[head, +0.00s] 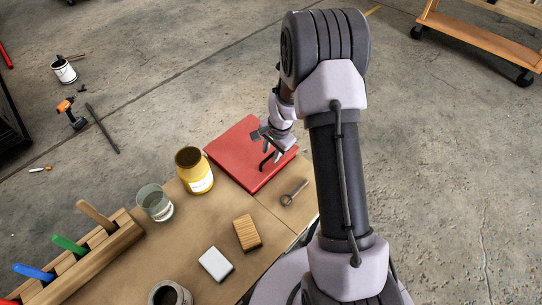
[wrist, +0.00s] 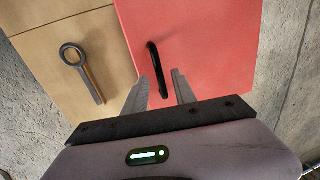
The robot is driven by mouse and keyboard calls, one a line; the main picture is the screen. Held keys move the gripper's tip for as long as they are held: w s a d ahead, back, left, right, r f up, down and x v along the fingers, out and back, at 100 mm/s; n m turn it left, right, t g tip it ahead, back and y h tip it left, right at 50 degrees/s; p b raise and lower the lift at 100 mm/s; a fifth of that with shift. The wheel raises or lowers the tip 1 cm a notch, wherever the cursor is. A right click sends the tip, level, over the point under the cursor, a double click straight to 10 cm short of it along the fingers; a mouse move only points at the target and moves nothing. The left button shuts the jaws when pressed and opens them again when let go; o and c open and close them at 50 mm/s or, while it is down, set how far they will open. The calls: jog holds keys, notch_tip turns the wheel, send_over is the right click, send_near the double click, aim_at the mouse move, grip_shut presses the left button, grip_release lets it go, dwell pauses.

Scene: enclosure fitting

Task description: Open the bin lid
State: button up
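The bin lid is a flat red panel (head: 238,152) at the right end of the workbench, and it looks shut. It also fills the upper middle of the wrist view (wrist: 205,40). A black bar handle (wrist: 153,60) stands on it; in the head view the handle (head: 267,161) shows just below my gripper (head: 264,146). In the wrist view my gripper (wrist: 160,76) is open, with one finger on each side of the handle's near end and gaps between. I cannot tell how far above the lid the fingertips are.
A grey ring-ended wrench (head: 293,192) lies on the wooden bench beside the lid. A yellow can (head: 195,172), a glass jar (head: 155,203), a wooden block (head: 247,233) and a white block (head: 215,264) stand to the left. A tool rack (head: 85,262) is farther left.

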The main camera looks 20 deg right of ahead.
jog(key=shift+w+f, duration=0.1)
jog(key=shift+f, duration=0.3)
grip_shut()
dwell(1.2)
